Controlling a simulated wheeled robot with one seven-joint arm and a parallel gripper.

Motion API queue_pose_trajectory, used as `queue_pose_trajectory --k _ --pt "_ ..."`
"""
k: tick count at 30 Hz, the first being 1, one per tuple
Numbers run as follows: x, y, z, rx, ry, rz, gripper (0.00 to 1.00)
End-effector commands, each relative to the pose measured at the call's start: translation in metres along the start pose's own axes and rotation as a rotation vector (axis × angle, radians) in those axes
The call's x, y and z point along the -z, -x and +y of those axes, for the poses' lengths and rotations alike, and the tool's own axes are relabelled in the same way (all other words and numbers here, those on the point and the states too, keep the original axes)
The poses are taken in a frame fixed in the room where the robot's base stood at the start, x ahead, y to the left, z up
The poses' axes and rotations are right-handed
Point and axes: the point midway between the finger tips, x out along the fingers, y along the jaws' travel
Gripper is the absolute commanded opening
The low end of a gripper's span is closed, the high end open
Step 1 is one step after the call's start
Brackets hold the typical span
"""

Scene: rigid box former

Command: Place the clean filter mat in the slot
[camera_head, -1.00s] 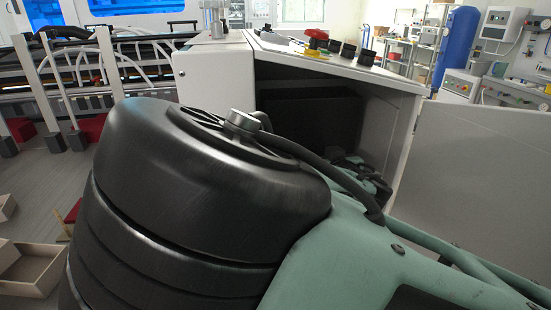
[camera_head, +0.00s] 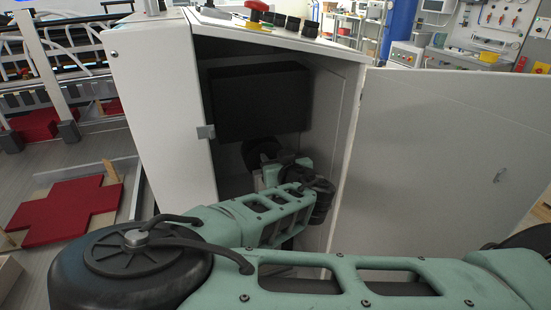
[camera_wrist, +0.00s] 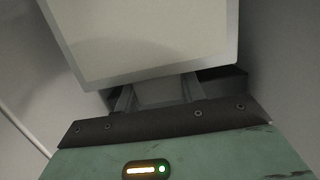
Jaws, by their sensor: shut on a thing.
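The clean filter mat (camera_wrist: 150,40) is a pale square panel in a grey frame, slightly tilted in the wrist view. My gripper (camera_wrist: 156,92) is shut on its lower edge, with one finger towards each side. In the head view, my arm reaches into the open white cabinet (camera_head: 160,100), and my gripper's fingers are hidden or too dark to make out. A dark square block (camera_head: 258,100) shows inside the cabinet, above my wrist. I cannot tell whether it is part of the cabinet. The slot cannot be made out clearly.
The cabinet door (camera_head: 450,150) stands wide open to the right. A red emergency stop knob (camera_head: 258,8) and several black knobs sit on the cabinet top. A red cross-shaped piece (camera_head: 68,210) lies on the floor at the left. The cabinet walls are close around my wrist.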

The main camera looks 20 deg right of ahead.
Motion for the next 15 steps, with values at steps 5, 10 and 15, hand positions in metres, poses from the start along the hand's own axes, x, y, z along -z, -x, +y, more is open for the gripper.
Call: queue_pose_trajectory --k 5,10,15 --pt "-0.0027 -0.0005 0.0001 0.0 0.0 -0.001 0.56" --pt "-0.0026 -0.0005 0.0001 0.0 0.0 0.0 0.61" --pt "-0.0004 0.0 0.0 0.0 0.001 0.0 0.61"
